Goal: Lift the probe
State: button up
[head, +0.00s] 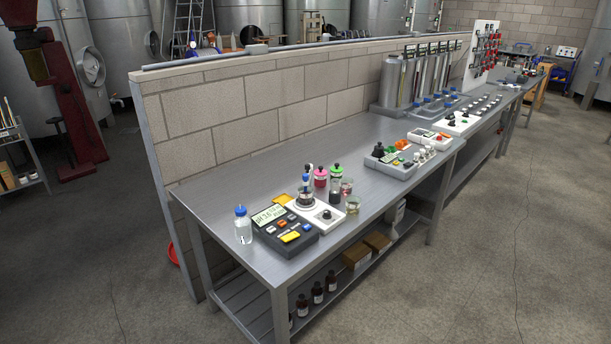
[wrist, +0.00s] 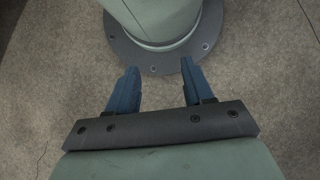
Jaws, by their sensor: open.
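What looks like the probe (head: 306,184), a slim upright piece with a blue upper part, stands in a small glass beaker (head: 306,199) in the head view. The beaker is on a white stirrer plate (head: 331,218), right of a dark meter (head: 286,229) with a pale display and coloured buttons. The probe's lower end is too small to make out. My gripper (wrist: 160,66) shows only in the wrist view. Its two blue fingers are apart with nothing between them, above the concrete floor and beside my own base. The probe is not in the wrist view.
A blue-capped clear bottle (head: 243,226) stands left of the meter. Pink-filled (head: 320,180) and green-topped (head: 337,181) vessels stand close behind the beaker. A block wall (head: 249,124) runs along the bench's back. The metal bench (head: 230,190) is bare behind the bottle.

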jog(key=w+d+r+m+t, duration=0.1)
jog(key=w+d+r+t, duration=0.15)
jog(key=w, duration=1.15)
jog(key=w+d+r+t+h, duration=0.1)
jog(key=w+d+r, duration=0.25)
jog(key=w, duration=1.05)
jog(key=w+d+r+m+t, duration=0.1)
jog(key=w+d+r, duration=0.15)
jog(key=w, duration=1.15)
jog(key=w+d+r+m+t+h, duration=0.15)
jog(key=w+d+r, duration=0.25)
jog(key=w+r, duration=0.8)
jog(key=w+d+r+t, duration=0.2)
jog(key=w+d+r, duration=0.2)
jog(key=w+r, duration=0.75)
jog(key=w+d+r+m+t+h, duration=0.1)
jog(key=w+d+r, duration=0.3)
jog(key=w+r, duration=0.75)
notch_tip(320, 180, up, 25)
jog(key=n+g+y, duration=0.2)
jog(key=n+y, duration=0.2)
jog(key=n, duration=0.1)
send_over(306, 186)
jog(key=shift+m+h, duration=0.25)
jog(key=f, duration=1.3)
jog(key=shift+w+a, duration=0.1)
jog(key=shift+w, duration=0.2)
